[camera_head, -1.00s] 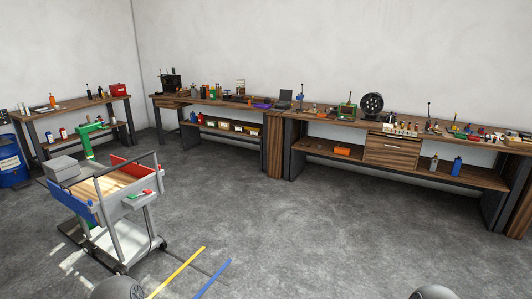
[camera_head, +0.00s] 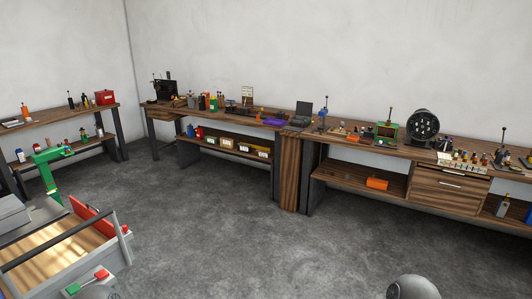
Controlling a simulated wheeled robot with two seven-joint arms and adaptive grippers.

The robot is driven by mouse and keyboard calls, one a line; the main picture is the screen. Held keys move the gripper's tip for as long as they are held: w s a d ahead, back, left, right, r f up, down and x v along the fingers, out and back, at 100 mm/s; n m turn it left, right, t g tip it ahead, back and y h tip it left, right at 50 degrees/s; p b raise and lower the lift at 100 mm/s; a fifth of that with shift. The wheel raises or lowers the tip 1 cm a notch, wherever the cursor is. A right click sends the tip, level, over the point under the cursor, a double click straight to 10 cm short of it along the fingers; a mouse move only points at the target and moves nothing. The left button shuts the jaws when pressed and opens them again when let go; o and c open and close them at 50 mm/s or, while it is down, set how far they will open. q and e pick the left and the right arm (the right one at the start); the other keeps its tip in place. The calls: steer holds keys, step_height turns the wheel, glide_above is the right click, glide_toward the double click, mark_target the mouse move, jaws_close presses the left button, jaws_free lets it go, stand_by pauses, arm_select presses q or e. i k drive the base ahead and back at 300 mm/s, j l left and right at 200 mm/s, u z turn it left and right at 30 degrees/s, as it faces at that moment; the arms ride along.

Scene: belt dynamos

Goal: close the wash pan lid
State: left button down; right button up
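A small dark box with a raised lid (camera_head: 303,109) stands on the long workbench (camera_head: 345,143), near the middle of the view. It looks like the wash pan with its lid standing open, but it is too small to be sure. Neither of my grippers is in view. Only rounded grey parts of my arms show at the bottom edge, far from the bench.
A purple tray (camera_head: 273,122) and a black round fan-like thing (camera_head: 423,127) are on the benches. The grey floor (camera_head: 220,240) ahead is clear.

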mark_target(304, 109)
steer(key=i, duration=2.4)
steer(key=i+z, duration=0.1)
steer(key=i, duration=0.4)
steer(key=i+j+z, duration=0.1)
steer(key=i, duration=0.4)
steer(key=i+j+z, duration=0.15)
steer(key=i, duration=0.35)
steer(key=i+j+z, duration=0.1)
steer(key=i, duration=0.4)
steer(key=j, duration=0.05)
